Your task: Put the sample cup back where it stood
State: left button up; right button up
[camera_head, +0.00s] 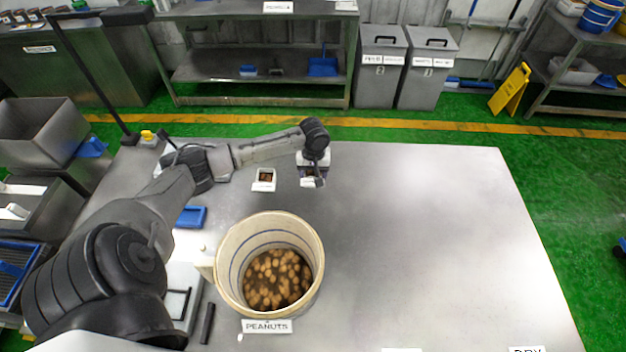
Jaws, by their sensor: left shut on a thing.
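My left gripper (316,176) is over the far middle of the steel table, with the arm reaching in from the left. It is shut on a small white sample cup (308,183), which the fingers partly cover. I cannot tell whether the cup touches the table. A similar small white cup (264,179) with brown contents stands on the table just left of the gripper, apart from it. My right gripper is not in view.
A large cream drum (228,262) of peanuts, labelled PEANUTS, stands nearer, at the table's front middle. A blue tray (191,216) lies left of it. The right half of the steel table (440,230) is clear. Grey bins (381,65) stand beyond the far edge.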

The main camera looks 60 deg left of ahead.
pick_arm(q)
jog(key=shift+f, duration=2)
jog(key=o, duration=1.1)
jog(key=shift+f, duration=0.15)
notch_tip(320, 180, up, 12)
jog(key=shift+r+p, duration=0.15)
jog(key=shift+p, duration=0.35)
